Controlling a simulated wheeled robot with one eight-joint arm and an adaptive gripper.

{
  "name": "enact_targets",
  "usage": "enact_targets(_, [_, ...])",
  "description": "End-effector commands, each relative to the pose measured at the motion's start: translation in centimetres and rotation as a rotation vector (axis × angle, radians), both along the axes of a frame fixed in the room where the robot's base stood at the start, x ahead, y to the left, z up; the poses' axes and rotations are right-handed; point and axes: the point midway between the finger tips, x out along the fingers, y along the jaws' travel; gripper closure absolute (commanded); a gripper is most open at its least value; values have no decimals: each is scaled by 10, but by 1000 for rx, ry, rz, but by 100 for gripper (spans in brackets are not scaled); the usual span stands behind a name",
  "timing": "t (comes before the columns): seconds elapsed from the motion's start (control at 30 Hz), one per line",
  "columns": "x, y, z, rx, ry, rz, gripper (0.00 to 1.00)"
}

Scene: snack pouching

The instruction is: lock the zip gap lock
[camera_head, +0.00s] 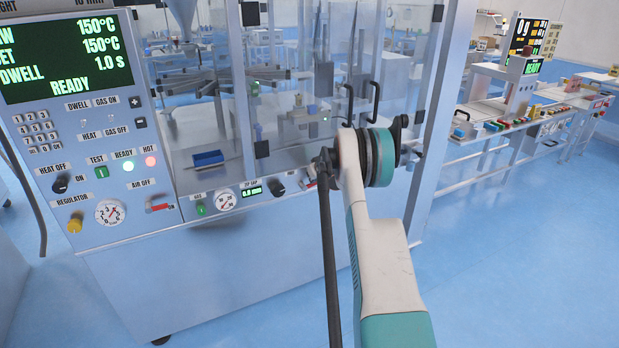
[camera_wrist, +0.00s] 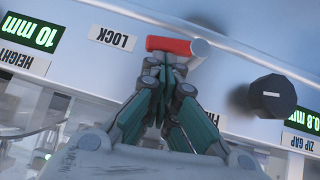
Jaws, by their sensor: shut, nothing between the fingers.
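The lock lever has a red handle (camera_wrist: 168,45) and a pale round pivot (camera_wrist: 201,48). In the wrist view it lies roughly level in the picture, beside the LOCK label (camera_wrist: 112,38). My gripper (camera_wrist: 166,72) is shut and empty, with its fingertips right at the handle's near edge; I cannot tell whether they touch it. A black knob (camera_wrist: 272,95) and the ZIP GAP label (camera_wrist: 301,142) are to the right. In the head view, the zip gap display (camera_head: 252,191) shows on the panel, and my arm mostly hides the lever and gripper.
The HEIGHT display (camera_wrist: 43,37) is left of the lever in the wrist view. In the head view, a clear guard with black handles (camera_head: 375,100) stands above the panel. A red air lever (camera_head: 160,207) is farther left. Open blue floor (camera_head: 500,260) lies to the right.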

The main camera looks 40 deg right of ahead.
Motion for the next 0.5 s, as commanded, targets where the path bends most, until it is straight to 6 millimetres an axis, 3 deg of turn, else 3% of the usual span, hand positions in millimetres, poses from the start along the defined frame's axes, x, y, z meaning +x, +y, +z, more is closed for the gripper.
enact_targets(0.5, [-2,-7,-6,19,-5,0,100])
